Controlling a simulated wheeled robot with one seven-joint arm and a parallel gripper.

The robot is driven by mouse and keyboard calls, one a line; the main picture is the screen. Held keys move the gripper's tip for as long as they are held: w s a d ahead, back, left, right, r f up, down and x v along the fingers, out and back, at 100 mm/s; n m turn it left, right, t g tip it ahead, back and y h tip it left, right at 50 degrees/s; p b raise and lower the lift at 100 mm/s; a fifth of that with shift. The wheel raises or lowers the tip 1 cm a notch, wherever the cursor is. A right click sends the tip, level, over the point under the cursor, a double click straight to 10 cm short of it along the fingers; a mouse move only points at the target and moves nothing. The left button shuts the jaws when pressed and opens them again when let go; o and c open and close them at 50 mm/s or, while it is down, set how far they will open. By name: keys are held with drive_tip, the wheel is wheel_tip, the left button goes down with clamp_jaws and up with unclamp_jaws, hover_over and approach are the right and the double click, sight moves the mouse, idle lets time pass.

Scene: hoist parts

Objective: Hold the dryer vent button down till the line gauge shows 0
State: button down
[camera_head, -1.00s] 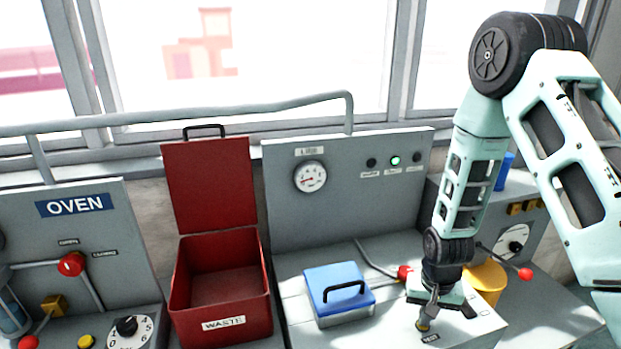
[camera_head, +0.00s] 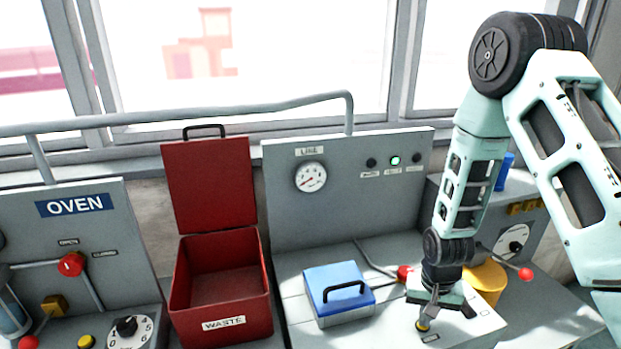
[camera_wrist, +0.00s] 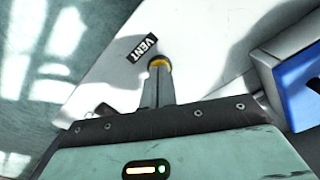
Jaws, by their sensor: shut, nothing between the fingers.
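The yellow vent button (camera_head: 422,326) is on the grey bench top, beside a label that reads VENT in the wrist view (camera_wrist: 142,48). My gripper (camera_head: 428,318) is shut and empty, with its fingertips on or right over the button. In the wrist view the fingertips (camera_wrist: 158,72) cover most of the button (camera_wrist: 159,61), leaving a yellow rim. How far the button is pressed in cannot be told. The round line gauge (camera_head: 310,177) is on the upright panel under a LINE label. Its red needle points to the lower left; the numbers are too small to read.
A blue-lidded box (camera_head: 338,286) stands left of my gripper. A red-knobbed lever (camera_head: 404,272) and a yellow cylinder (camera_head: 486,280) are close behind it. An open red waste bin (camera_head: 220,285) stands further left. One green lamp (camera_head: 395,161) is lit on the panel.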

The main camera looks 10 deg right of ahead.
wheel_tip(320, 180, up, 7)
drive_tip(key=p, duration=0.5)
drive_tip(key=shift+p, duration=0.3)
drive_tip(key=s+r+p, duration=0.3)
drive_tip(key=s+p, duration=0.7)
drive_tip(key=shift+d, duration=0.15)
idle(0.7)
idle(1.5)
